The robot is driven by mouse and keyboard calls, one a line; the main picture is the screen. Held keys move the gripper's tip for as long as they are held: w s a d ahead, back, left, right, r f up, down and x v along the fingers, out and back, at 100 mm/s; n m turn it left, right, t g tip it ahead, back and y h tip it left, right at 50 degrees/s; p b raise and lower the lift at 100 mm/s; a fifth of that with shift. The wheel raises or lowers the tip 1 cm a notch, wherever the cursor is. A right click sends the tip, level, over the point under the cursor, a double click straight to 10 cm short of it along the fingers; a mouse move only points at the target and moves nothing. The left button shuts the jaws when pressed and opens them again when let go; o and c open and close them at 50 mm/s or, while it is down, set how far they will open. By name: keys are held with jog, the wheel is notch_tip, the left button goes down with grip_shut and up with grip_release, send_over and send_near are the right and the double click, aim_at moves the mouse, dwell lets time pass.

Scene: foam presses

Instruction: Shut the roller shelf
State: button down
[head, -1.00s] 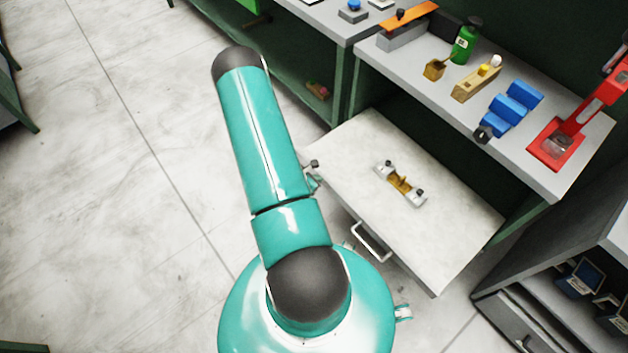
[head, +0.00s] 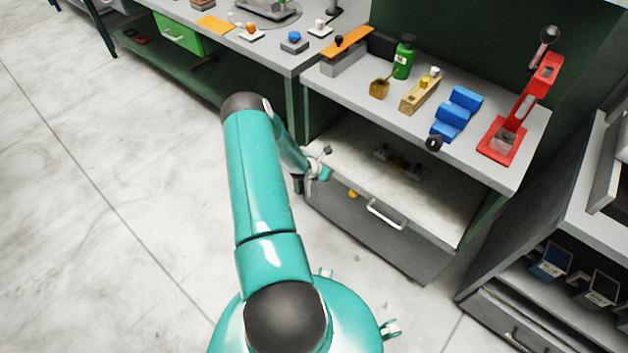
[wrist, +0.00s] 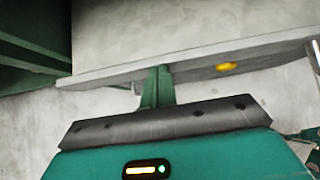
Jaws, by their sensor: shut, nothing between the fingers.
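The roller shelf (head: 455,228) is a light grey pull-out board with a grey front panel and a white bar handle (head: 386,214), under the bench in the head view. It still juts out a little from the bench. My gripper (head: 326,174) is at the shelf's left front edge. In the wrist view the shut green fingers (wrist: 158,88) meet the shelf's edge (wrist: 200,62), left of a yellow knob (wrist: 226,66). Contact cannot be told for sure.
The bench top (head: 465,165) holds a red press (head: 510,130), blue blocks (head: 457,113), a green bottle (head: 403,57) and a wooden plane (head: 420,92). A dark cabinet (head: 530,320) stands at the right. The floor at the left is clear.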

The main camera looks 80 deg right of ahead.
aim_at(334, 161)
jog(key=d, duration=0.1)
jog(key=s+d, duration=0.2)
jog(key=shift+d, duration=0.35)
jog(key=shift+d+r, duration=0.1)
jog(key=shift+d, duration=0.1)
jog(key=shift+s+d, duration=0.1)
